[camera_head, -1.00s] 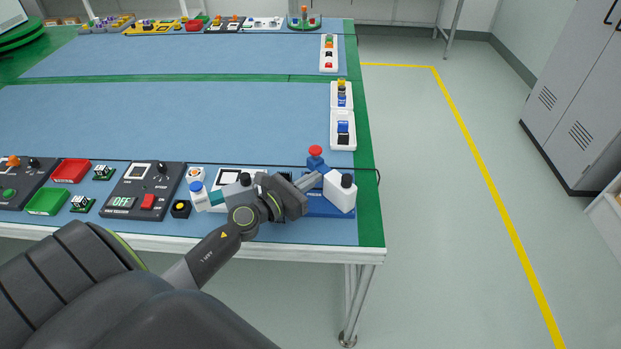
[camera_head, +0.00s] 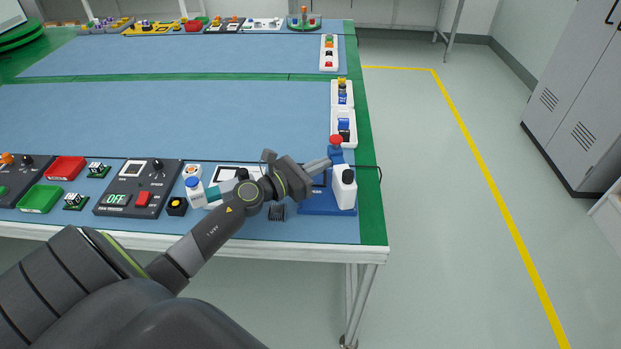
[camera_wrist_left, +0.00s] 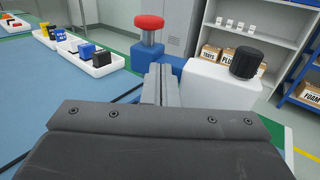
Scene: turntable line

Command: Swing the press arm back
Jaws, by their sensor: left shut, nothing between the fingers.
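The press stands at the table's front right corner. It has a blue base (camera_head: 318,206), a white block (camera_head: 344,192) with a black knob (camera_head: 348,176), and a blue arm (camera_head: 336,157) carrying a red-topped plunger (camera_head: 336,140). The arm points back from the white block. My left gripper (camera_head: 327,164) is shut and empty, with its tips at the arm's left side, seemingly against it. In the left wrist view, the shut fingers (camera_wrist_left: 160,82) overlap the blue arm (camera_wrist_left: 172,62), left of the white block (camera_wrist_left: 215,84); exact contact is hidden. My right gripper is out of view.
White trays with small blocks (camera_head: 343,129) stand behind the press along the right edge. A white bottle with a blue cap (camera_head: 195,190) and a black control panel (camera_head: 138,187) are left of my gripper. The blue table middle (camera_head: 200,115) is clear.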

